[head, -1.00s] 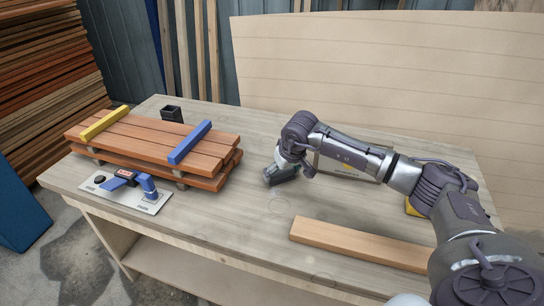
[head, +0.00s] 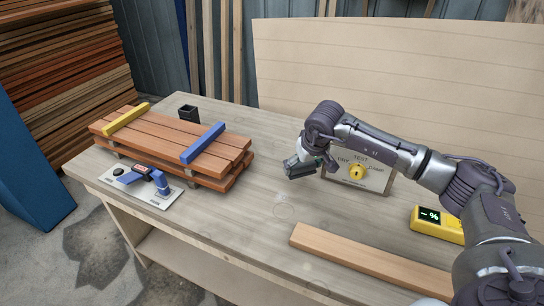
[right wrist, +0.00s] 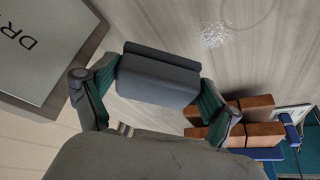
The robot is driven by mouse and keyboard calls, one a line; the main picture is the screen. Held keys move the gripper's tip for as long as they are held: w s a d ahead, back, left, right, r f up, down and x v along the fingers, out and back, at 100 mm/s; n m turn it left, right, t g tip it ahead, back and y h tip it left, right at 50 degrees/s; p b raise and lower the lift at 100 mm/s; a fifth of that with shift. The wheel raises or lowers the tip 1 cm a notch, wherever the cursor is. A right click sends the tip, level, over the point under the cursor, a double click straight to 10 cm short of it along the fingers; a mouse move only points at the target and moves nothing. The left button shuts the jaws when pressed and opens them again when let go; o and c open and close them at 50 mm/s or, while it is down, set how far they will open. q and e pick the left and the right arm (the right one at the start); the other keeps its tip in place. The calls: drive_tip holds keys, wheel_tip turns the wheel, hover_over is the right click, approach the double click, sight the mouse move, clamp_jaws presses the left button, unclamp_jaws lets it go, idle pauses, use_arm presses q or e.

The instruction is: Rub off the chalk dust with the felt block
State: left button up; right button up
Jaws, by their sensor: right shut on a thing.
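My right gripper (head: 308,158) is shut on the felt block (head: 299,169), a dark grey block, and holds it over the middle of the table. In the right wrist view the block (right wrist: 158,76) sits between both fingers. The chalk dust (right wrist: 213,37) is a white speckled patch on the tabletop, beyond the block and apart from it in that view. My left gripper is not in view.
A yellow meter (head: 437,224) is at the right and a loose plank (head: 370,262) in front. Stacked boards (head: 170,145) and a clamp plate (head: 148,188) are at the left. The table's middle is bare.

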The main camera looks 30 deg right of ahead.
drive_tip(key=shift+r+p, duration=0.45)
drive_tip(key=shift+r, duration=0.6)
drive_tip(key=shift+a, duration=0.15)
